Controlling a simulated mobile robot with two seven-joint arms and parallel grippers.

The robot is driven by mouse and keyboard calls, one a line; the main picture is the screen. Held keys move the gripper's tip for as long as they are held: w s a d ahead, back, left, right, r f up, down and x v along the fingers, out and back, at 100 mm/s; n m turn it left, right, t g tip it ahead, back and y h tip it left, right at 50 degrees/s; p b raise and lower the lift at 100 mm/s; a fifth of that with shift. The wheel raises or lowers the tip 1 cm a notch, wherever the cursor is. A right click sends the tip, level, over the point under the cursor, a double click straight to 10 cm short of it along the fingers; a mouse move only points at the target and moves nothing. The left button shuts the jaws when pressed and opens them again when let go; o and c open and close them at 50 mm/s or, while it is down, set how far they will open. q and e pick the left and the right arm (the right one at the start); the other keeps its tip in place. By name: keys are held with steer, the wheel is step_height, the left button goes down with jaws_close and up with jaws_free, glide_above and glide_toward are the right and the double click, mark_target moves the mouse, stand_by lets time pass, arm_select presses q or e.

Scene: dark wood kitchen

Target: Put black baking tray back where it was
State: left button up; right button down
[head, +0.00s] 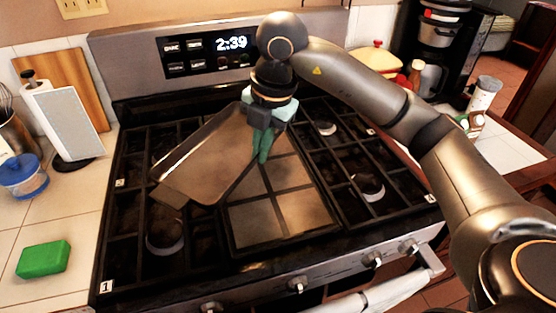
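The baking tray (205,150), a dark brownish metal pan with a short tab at its lower left corner, is over the left and middle of the stove top. It sits at an angle and looks tilted, above the burner grates. My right gripper (263,158), with green fingers, points down at the tray's right edge and appears shut on it. The fingertips overlap the edge, so the exact grip is partly hidden. My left gripper is not in view.
The stove (150,270) has black grates and a flat griddle plate (285,215) in the middle. A coffee maker (440,35) is at the back right.

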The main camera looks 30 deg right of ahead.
steer(key=w+d+f, duration=0.1)
steer(key=d+f, duration=0.1)
steer(key=d, duration=0.1)
steer(key=w+d+f, duration=0.2)
steer(key=d+f, duration=0.1)
steer(key=w+d+f, duration=0.1)
steer(key=d+f, duration=0.1)
steer(key=d, duration=0.1)
steer(key=shift+w+d+f+p, duration=0.15)
steer(key=shift+w+f+p, duration=0.05)
steer(key=shift+f+p, duration=0.2)
steer(key=f, duration=0.3)
steer(key=shift+w+d+f+p, duration=0.1)
steer(key=shift+d+p, duration=0.1)
steer(key=shift+p, duration=0.15)
steer(key=shift+f, duration=0.2)
steer(key=shift+f, duration=0.3)
steer(key=c, duration=1.1)
jaws_free()
